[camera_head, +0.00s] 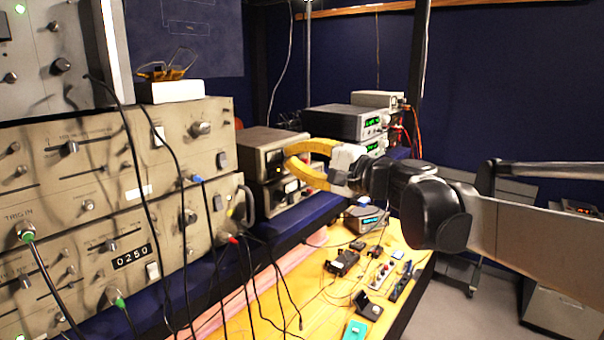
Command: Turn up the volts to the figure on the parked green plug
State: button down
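My gripper (287,157) has yellow fingers and is in front of the stacked beige instruments with meters (268,153). The fingers bow apart in the middle and their tips come close together. I cannot tell whether they touch or hold a knob. Behind the arm, a power supply (345,122) shows a green display; its digits are too small to read. A second green display (372,146) is partly hidden by my arm. A green plug (27,235) sits in a socket under "TRIG IN" on the left rack. Another green plug (118,301) is lower down. No figure is readable on either.
A counter reading 0250 (131,257) is on the lower left rack unit. Dark cables hang before the racks. The wooden bench (300,290) carries several small devices and a teal item (355,330). A grey cabinet (565,285) stands right; floor shows between.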

jog(key=shift+s+a, duration=0.1)
jog(key=shift+s, duration=0.05)
jog(key=shift+s, duration=0.1)
jog(key=v, duration=0.6)
